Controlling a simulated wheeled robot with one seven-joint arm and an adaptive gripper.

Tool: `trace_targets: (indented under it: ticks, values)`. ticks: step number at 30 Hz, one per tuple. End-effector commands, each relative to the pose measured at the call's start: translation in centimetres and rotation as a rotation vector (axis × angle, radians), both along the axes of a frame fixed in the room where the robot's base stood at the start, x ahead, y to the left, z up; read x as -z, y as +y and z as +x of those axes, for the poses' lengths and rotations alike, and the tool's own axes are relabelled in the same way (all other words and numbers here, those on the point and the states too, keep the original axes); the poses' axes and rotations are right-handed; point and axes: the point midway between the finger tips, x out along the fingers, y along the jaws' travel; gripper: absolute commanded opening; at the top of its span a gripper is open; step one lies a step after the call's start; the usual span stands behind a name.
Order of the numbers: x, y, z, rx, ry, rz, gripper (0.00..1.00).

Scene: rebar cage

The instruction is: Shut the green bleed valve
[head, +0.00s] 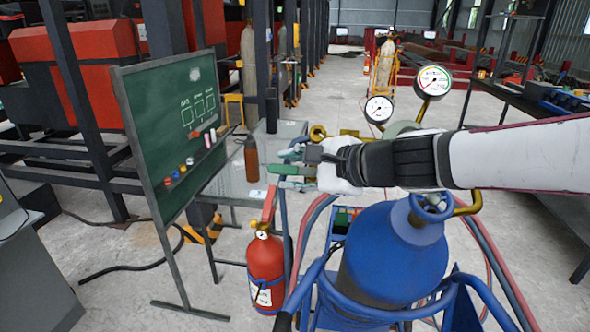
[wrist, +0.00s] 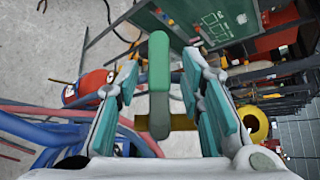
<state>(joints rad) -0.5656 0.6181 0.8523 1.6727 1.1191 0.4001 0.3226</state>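The green bleed valve handle (head: 290,171) shows in the head view as a short bar at my gripper (head: 296,160), left of the gauges. In the wrist view the handle (wrist: 159,62) stands between the two teal-padded fingers of my gripper (wrist: 165,95). The fingers are apart, with a visible gap on each side of the handle. A brass-coloured part (wrist: 181,123) shows behind the handle's lower end. The glove-like white wrist and dark arm hide much of the valve body in the head view.
Two pressure gauges (head: 434,82) sit just beyond my arm. A blue gas cylinder (head: 394,262) stands below it, with hoses around. A red fire extinguisher (head: 265,268), a chalkboard (head: 150,118) and a table with a brown bottle (head: 251,160) are to the left.

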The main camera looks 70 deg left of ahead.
Motion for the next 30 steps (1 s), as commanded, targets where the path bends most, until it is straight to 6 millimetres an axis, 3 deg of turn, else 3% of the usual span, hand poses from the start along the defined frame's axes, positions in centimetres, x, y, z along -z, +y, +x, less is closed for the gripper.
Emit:
trace_targets:
  ticks: [5,18,24,30]
  values:
    - [-0.6,-1.3,0.7,0.002,-0.001,0.0,0.35]
    - [-4.0,-8.1,4.0,0.005,-0.002,0.0,0.35]
    - [-4.7,-9.7,4.7,0.003,-0.001,0.0,0.35]
    - [-4.8,-10.0,4.7,0.001,0.0,0.001,0.35]
